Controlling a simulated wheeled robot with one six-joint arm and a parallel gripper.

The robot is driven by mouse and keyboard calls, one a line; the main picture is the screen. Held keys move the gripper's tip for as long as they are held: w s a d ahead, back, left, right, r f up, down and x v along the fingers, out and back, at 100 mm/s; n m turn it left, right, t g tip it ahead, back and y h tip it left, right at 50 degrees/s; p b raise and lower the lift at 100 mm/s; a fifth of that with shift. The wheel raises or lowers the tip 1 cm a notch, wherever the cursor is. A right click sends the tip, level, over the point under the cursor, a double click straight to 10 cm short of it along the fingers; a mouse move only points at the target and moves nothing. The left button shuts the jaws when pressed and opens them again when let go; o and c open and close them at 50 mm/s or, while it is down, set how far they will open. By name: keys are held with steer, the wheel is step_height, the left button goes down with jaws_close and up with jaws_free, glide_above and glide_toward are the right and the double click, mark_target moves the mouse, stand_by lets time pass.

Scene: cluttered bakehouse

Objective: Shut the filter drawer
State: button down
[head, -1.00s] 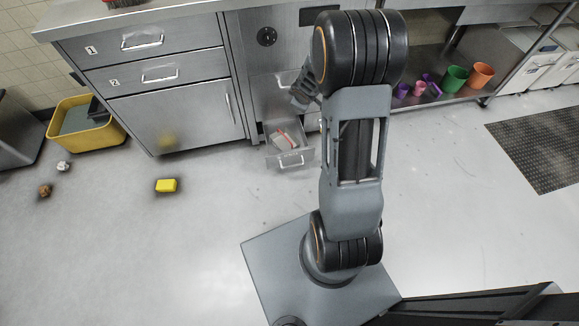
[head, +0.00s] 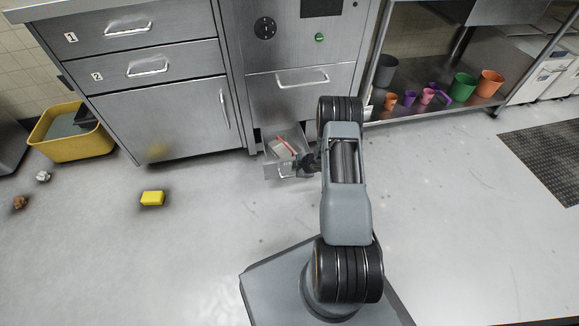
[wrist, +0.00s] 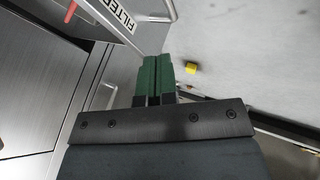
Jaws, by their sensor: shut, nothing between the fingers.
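The filter drawer (head: 271,172) is pulled out low at the foot of the steel machine, with something white and red inside. Its front has a bar handle. In the wrist view the drawer front (wrist: 112,27) carries the label FILTER, and its handle (wrist: 172,10) shows at the top. My gripper (head: 303,163) is at the right end of the drawer front, low over the floor. In the wrist view its green fingers (wrist: 153,60) are together and empty, just below the drawer front. I cannot tell whether they touch it.
A steel cabinet (head: 160,104) with closed drawers stands left of the machine (head: 284,100). A yellow tub (head: 65,150) and a yellow block (head: 152,198) are on the floor at left. A shelf (head: 405,110) with several cups is at right. Floor before the drawer is clear.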

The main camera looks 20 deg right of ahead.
mark_target(284, 165)
steer(key=w+f+b, duration=0.1)
steer(key=w+f, duration=0.1)
steer(key=w+a+f+b, duration=0.1)
steer(key=w+f, duration=0.1)
steer(key=shift+w+b, duration=0.3)
steer(key=shift+w, duration=0.1)
steer(key=shift+w+d+r, duration=0.1)
steer(key=shift+w+d, duration=0.15)
steer(key=shift+w, duration=0.6)
